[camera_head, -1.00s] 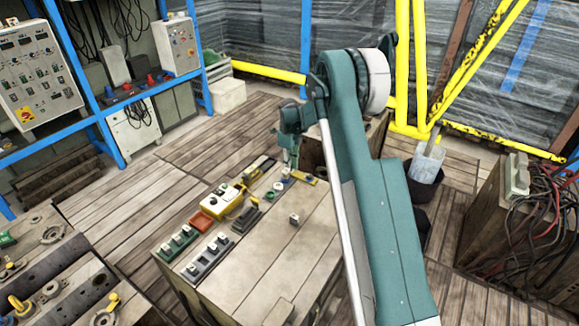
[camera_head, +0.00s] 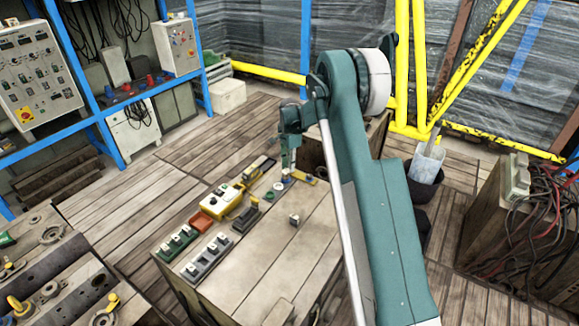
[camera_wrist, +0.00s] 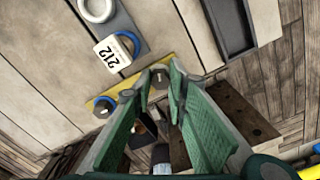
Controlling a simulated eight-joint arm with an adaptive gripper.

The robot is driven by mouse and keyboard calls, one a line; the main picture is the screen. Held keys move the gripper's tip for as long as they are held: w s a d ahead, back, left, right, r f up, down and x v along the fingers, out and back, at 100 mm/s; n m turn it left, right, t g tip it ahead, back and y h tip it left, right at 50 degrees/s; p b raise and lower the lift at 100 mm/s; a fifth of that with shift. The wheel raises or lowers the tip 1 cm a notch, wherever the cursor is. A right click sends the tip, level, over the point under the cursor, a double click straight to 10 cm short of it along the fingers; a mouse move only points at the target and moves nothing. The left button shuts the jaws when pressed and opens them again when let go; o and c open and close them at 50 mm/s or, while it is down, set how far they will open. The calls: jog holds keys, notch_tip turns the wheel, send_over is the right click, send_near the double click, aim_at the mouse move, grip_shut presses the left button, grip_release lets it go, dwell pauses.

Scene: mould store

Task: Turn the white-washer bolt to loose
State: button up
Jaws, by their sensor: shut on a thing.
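In the wrist view a yellow strip (camera_wrist: 180,70) lies at the edge of the workbench and carries hex-headed bolts. One bolt head (camera_wrist: 160,77) sits between the tips of my green gripper (camera_wrist: 163,74), which is shut on it. Its washer is hidden by the fingers, so I cannot tell its colour. Another bolt (camera_wrist: 103,105), to the left on the strip, has a blue washer around it. In the head view my gripper (camera_head: 286,178) points down at the strip (camera_head: 304,178), at the bench's far end.
Near the strip lie a grey plate with a white ring (camera_wrist: 97,8) and a tag marked 212 (camera_wrist: 112,55) with a blue ring. A dark tray (camera_wrist: 230,28) lies beyond. A yellow control box (camera_head: 222,200) and switch blocks stand on the bench (camera_head: 262,262); its right part is mostly clear.

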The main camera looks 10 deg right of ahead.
jog(key=n, duration=0.5)
jog(key=shift+f+n, duration=0.1)
jog(key=shift+n, duration=0.2)
jog(key=n, duration=1.3)
jog(key=shift+n, duration=0.3)
jog(key=n, duration=0.5)
jog(key=shift+s, duration=0.1)
jog(key=n, duration=0.9)
jog(key=shift+a, duration=0.1)
jog(key=n, duration=0.5)
jog(key=shift+n, duration=0.3)
